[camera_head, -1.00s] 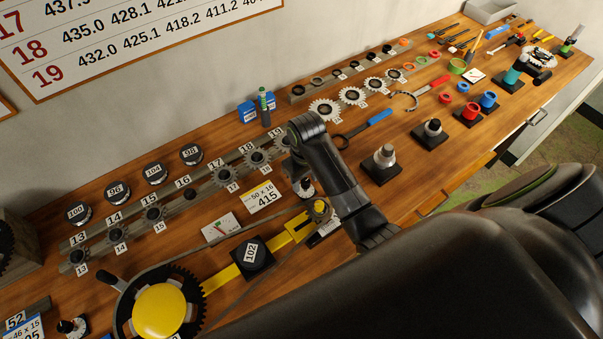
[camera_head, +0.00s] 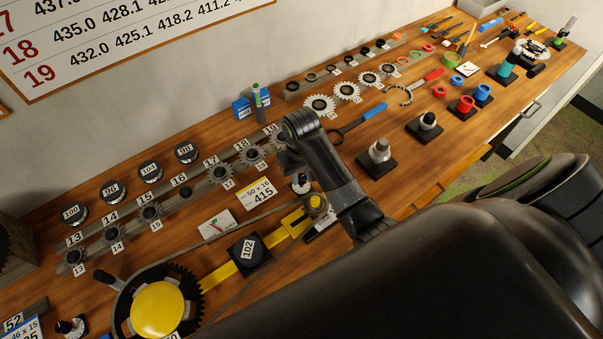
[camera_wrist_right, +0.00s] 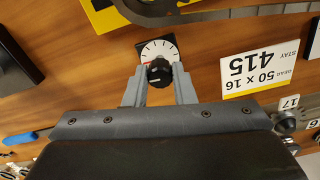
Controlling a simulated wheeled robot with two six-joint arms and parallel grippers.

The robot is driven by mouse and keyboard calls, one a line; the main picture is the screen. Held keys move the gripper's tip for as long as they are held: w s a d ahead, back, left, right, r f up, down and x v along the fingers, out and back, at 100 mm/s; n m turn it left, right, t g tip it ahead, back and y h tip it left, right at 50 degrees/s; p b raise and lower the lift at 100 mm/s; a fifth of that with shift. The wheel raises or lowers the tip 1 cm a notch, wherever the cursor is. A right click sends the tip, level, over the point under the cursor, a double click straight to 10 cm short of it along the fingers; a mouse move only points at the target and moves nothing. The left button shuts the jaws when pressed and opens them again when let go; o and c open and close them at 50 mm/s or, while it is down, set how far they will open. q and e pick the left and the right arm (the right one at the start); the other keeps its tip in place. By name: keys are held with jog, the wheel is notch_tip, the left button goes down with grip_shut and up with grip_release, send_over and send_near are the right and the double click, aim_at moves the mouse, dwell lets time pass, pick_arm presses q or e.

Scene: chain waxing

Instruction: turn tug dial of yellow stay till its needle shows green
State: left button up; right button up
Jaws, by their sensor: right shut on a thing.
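The yellow stay (camera_head: 220,275) lies along the bench front, with a big round yellow hub (camera_head: 158,309) and a chain loop around it. The tug dial (camera_head: 301,186) stands by the stay's far end, right of the 415 card. In the right wrist view its white face (camera_wrist_right: 150,48) has black tick marks and a little red near the knob. My right gripper (camera_wrist_right: 159,80) is shut on the dial's black knob (camera_wrist_right: 159,72), one grey finger on each side. I see no green, and the needle cannot be made out. My left gripper is not in view.
The 415 card (camera_head: 257,193) lies beside the dial. A numbered rack of small sprockets (camera_head: 150,213) runs behind it. A black block marked 102 (camera_head: 249,254) sits on the stay. A grey-topped post (camera_head: 379,152) stands right of my arm.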

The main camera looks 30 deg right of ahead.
jog(key=shift+m, duration=0.5)
jog(key=o, duration=1)
jog(key=shift+w, duration=0.1)
